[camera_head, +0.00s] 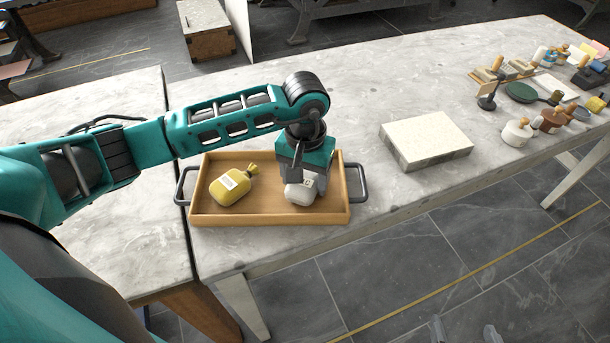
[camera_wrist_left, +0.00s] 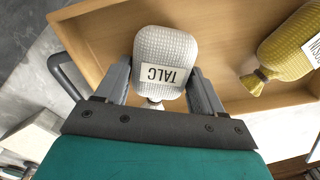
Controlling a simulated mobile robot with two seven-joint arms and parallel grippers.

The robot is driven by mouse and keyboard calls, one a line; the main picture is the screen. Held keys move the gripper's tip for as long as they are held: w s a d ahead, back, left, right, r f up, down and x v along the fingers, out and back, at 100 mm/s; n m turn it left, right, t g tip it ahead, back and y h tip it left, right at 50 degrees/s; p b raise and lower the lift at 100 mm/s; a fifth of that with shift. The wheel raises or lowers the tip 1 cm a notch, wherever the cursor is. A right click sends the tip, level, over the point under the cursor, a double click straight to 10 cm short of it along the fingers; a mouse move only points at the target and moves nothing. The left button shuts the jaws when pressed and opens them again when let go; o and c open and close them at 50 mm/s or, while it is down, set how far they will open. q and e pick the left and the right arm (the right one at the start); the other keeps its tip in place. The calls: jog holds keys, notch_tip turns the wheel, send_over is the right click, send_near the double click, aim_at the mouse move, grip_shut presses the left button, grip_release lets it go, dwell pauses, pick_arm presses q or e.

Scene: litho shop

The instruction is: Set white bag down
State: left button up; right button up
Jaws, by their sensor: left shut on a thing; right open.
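The white bag (camera_head: 300,194), labelled TALC, is between the fingers of my left gripper (camera_head: 303,184). In the left wrist view the bag (camera_wrist_left: 166,48) shows its label upside down, with a finger on each side of its neck end. My left gripper (camera_wrist_left: 162,85) is shut on it. The bag is inside the wooden tray (camera_head: 255,219), in its right half; I cannot tell whether it touches the tray floor. My right gripper (camera_head: 464,331) shows only as two separated fingertips at the bottom edge, open and empty.
A yellow bag (camera_head: 231,187) lies in the tray's left half, apart from the white bag. The tray has dark handles at both ends. A pale stone slab (camera_head: 426,140) lies to the right on the marble table. Small tools and bottles stand at the far right.

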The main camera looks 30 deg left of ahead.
aim_at(305, 177)
pick_arm(q)
jog(key=o, duration=0.9)
jog(key=shift+f, duration=0.1)
jog(key=shift+o, duration=0.2)
jog(key=shift+r+p, duration=0.25)
jog(key=shift+p, duration=0.1)
notch_tip(305, 177, up, 12)
jog(key=shift+f, duration=0.1)
